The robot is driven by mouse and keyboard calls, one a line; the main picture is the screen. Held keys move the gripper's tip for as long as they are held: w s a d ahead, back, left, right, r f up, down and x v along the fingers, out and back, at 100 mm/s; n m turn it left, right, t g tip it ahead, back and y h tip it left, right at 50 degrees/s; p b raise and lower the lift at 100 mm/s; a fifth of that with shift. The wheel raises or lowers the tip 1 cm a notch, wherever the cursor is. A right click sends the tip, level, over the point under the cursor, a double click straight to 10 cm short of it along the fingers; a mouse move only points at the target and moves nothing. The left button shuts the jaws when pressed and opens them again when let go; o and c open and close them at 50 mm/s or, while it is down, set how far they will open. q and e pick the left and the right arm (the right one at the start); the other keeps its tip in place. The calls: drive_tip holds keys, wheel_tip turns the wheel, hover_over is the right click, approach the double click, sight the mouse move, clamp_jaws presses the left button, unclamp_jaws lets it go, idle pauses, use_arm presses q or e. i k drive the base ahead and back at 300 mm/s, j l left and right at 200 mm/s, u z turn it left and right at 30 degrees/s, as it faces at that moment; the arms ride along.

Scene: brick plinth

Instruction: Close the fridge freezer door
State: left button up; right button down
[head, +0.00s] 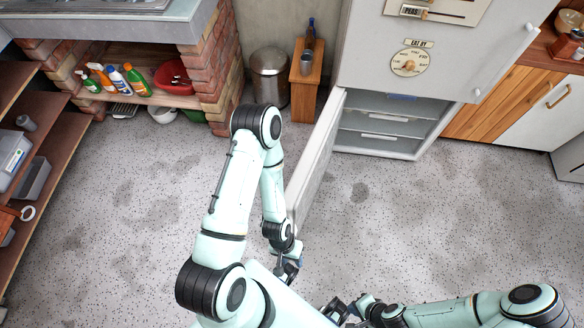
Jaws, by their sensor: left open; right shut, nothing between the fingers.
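The white fridge freezer (380,50) stands at the back, right of centre. Its lower freezer door (318,160) is swung wide open toward me, hinged on the left. The open freezer compartment (385,122) shows several drawers or shelves. The upper fridge door is shut. My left gripper (288,270) is near the free lower edge of the freezer door, on its left side; I cannot tell whether it touches the door. It is open. My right gripper (342,308) is low in the middle of the view, apart from the door, shut and empty.
A small wooden stand (306,78) with a bottle and a metal bin (270,75) stand left of the fridge. A brick plinth (220,65) with cleaning bottles is further left. Wooden cabinets (515,105) are at right. The floor before the freezer is clear.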

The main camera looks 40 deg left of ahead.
sight(301, 192)
drive_tip(key=k+j, duration=0.2)
drive_tip(key=j, duration=0.15)
drive_tip(key=k+j, duration=0.15)
drive_tip(key=j, duration=0.2)
drive_tip(key=k+j, duration=0.2)
drive_tip(key=j, duration=0.15)
drive_tip(key=k+j, duration=0.2)
drive_tip(key=j, duration=0.15)
drive_tip(key=k+j, duration=0.2)
drive_tip(key=j, duration=0.15)
drive_tip(key=i+j+u, duration=0.1)
drive_tip(key=j, duration=0.3)
drive_tip(key=i+j, duration=0.3)
drive_tip(key=i+j+u, duration=0.15)
drive_tip(key=j, duration=0.3)
drive_tip(key=l, duration=0.3)
drive_tip(key=i+l, duration=0.1)
drive_tip(key=l, duration=0.2)
